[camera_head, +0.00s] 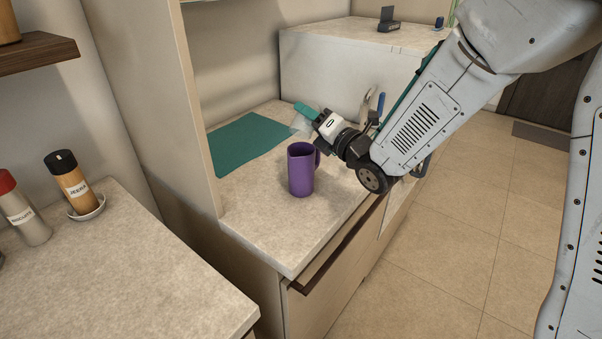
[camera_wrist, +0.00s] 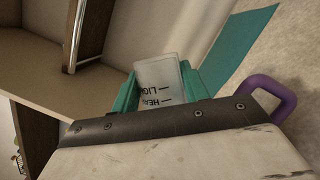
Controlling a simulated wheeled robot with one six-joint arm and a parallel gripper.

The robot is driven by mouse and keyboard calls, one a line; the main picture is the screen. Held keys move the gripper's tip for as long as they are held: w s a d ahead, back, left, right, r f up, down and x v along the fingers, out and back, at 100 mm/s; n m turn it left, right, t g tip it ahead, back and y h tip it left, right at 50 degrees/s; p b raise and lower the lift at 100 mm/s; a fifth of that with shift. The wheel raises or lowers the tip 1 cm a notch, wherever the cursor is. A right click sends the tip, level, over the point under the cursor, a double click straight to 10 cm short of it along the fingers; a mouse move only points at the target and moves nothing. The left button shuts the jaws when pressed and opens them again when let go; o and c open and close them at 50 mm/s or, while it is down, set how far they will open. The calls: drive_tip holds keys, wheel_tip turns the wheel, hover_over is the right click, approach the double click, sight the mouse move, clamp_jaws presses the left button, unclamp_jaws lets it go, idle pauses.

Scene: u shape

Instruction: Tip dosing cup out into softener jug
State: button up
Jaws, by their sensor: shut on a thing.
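The dosing cup is a clear, pale cup (camera_wrist: 158,80) with black "LIGHT" and "HEAVY" marks. My gripper (camera_wrist: 162,88) is shut on it, with one teal finger on each side. In the head view, my gripper (camera_head: 305,114) holds the cup (camera_head: 299,125) above the counter, behind the jug. The softener jug (camera_head: 301,172) is purple and stands upright on the counter, its handle toward the right. The handle (camera_wrist: 272,98) shows at the right of the wrist view; the rest is hidden there. I cannot tell what the cup or jug holds.
A teal mat (camera_head: 242,142) lies on the counter (camera_head: 265,231) behind and left of the jug. A white box-like unit (camera_head: 330,72) stands behind. Shakers (camera_head: 72,184) stand on the near-left counter. The counter in front of the jug is clear.

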drive_tip(key=shift+s+a+n, duration=0.1)
drive_tip(key=shift+s+n, duration=0.1)
drive_tip(key=shift+n, duration=0.3)
idle(1.1)
